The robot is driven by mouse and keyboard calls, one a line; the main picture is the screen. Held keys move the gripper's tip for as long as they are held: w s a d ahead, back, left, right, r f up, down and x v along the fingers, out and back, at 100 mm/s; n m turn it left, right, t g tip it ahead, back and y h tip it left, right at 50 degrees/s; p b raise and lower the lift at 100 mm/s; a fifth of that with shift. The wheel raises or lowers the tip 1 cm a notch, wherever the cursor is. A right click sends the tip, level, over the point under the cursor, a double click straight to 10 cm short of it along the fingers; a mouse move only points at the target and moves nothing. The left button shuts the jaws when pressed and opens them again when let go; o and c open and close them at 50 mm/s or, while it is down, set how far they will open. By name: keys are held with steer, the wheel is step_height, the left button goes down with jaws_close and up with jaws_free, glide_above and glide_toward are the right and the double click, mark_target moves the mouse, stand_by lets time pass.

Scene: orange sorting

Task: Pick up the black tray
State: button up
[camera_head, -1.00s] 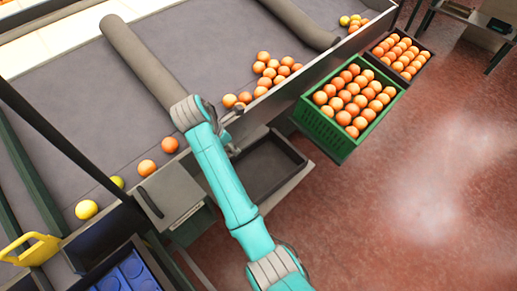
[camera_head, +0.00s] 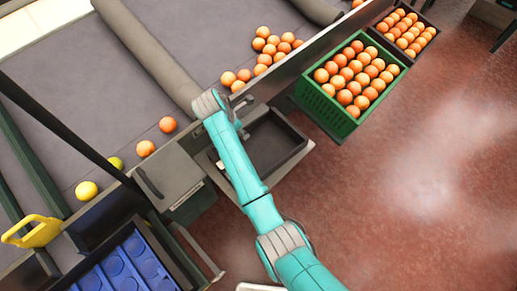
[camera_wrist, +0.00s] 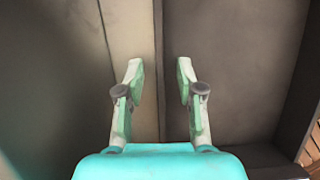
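The black tray (camera_head: 282,144) is empty and sits on a light shelf beside the conveyor, in the middle of the head view. My arm crosses over its left part and hides some of it. My gripper (camera_wrist: 160,75) shows in the wrist view with its two fingers apart and nothing between them. Below the fingers is a dark surface that looks like the tray (camera_wrist: 235,60), with a lighter surface to the left. In the head view the fingers are mostly hidden near the tray's upper left edge. I cannot tell if they touch it.
A green crate of oranges (camera_head: 312,98) stands right of the tray, with a dark crate (camera_head: 434,30) beyond. A grey box (camera_head: 170,180) is close on the left. The conveyor (camera_head: 60,80) carries loose oranges. Red floor (camera_head: 400,220) is clear at lower right.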

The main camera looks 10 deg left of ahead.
steer(key=shift+w+d+f, duration=0.1)
steer(key=shift+f, duration=0.25)
jaws_close()
step_height(320, 180, up, 10)
steer(key=shift+r, duration=0.1)
stand_by(0.4)
